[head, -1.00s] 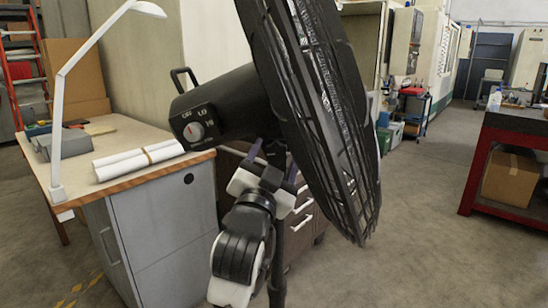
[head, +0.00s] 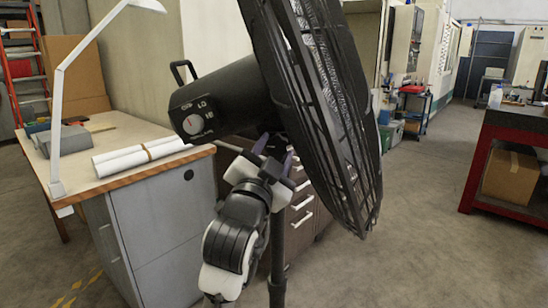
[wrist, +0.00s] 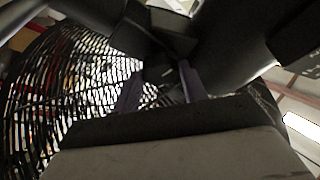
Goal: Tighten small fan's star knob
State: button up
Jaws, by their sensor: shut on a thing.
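The black fan stands in the middle of the head view, with its round grille (head: 325,110) facing right and its motor housing (head: 225,106) on the left. A control dial (head: 192,123) with speed markings is on the housing's rear end. My gripper (head: 275,150) is below the housing, at the joint above the pole (head: 278,262). In the wrist view its two purplish fingers (wrist: 160,88) are closed about a dark part under the fan head, which I take for the star knob (wrist: 158,73). Its star shape is not clear, and the head view hides it.
A wooden-topped workbench (head: 115,165) with a white lamp (head: 60,110) and paper rolls (head: 135,155) is at left. A drawer cabinet (head: 303,215) stands behind the pole. A red-framed table (head: 475,185) is at right. Open floor lies between.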

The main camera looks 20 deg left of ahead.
jog(key=m+h+b, duration=0.1)
jog(key=m, duration=0.1)
jog(key=m+g+h+b, duration=0.1)
jog(key=m, duration=0.2)
jog(key=shift+a+m, duration=0.1)
jog(key=shift+m, duration=0.2)
jog(key=m, duration=0.2)
jog(key=m+g+b, duration=0.1)
jog(key=m, duration=0.1)
jog(key=shift+r+g+h, duration=0.2)
jog(key=shift+g+h, duration=0.1)
jog(key=shift+h, duration=0.1)
jog(key=m, duration=0.2)
jog(key=m+g, duration=0.1)
jog(key=m, duration=0.1)
jog(key=shift+r+g, duration=0.2)
jog(key=shift+g, duration=0.1)
jog(key=shift+m+g, duration=0.6)
jog(key=shift+m, duration=0.7)
jog(key=o, duration=1)
jog(key=shift+r, duration=0.1)
